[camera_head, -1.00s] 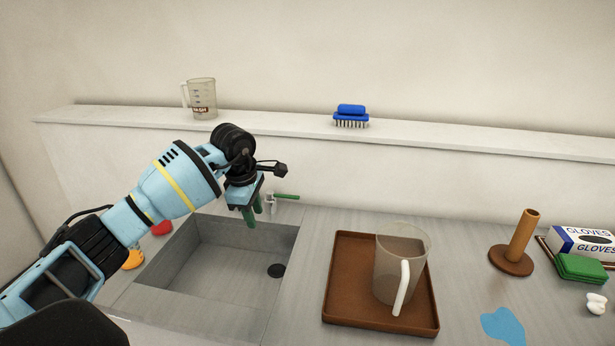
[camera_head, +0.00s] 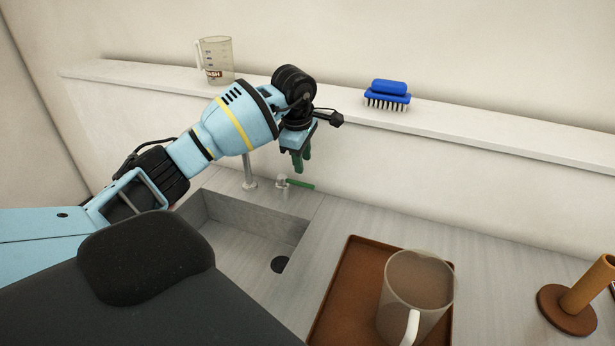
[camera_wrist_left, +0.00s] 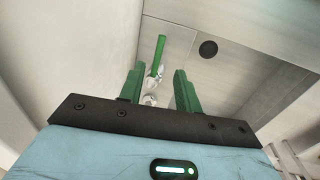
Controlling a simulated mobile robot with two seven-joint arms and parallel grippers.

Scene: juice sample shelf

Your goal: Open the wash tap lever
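The wash tap lever (camera_head: 299,184) is a green handle on a small metal valve (camera_head: 282,182) behind the sink's back right corner. It points to the right, along the wall. A metal tap post (camera_head: 249,172) stands to its left, partly hidden by my arm. My left gripper (camera_head: 301,163) is just above the lever, pointing down, and is apart from it. In the left wrist view its two green fingers (camera_wrist_left: 157,88) are spread with nothing between them, and the green lever (camera_wrist_left: 159,52) shows beyond the fingertips. My right gripper is not in view.
The sink (camera_head: 240,245) with its dark drain (camera_head: 279,265) lies below. A brown tray (camera_head: 333,298) bearing a clear jug (camera_head: 420,285) stands to the right. A wooden post holder (camera_head: 568,309) is farther right. A ledge (camera_head: 480,133) holds a marked jug (camera_head: 217,62) and a blue brush (camera_head: 388,94).

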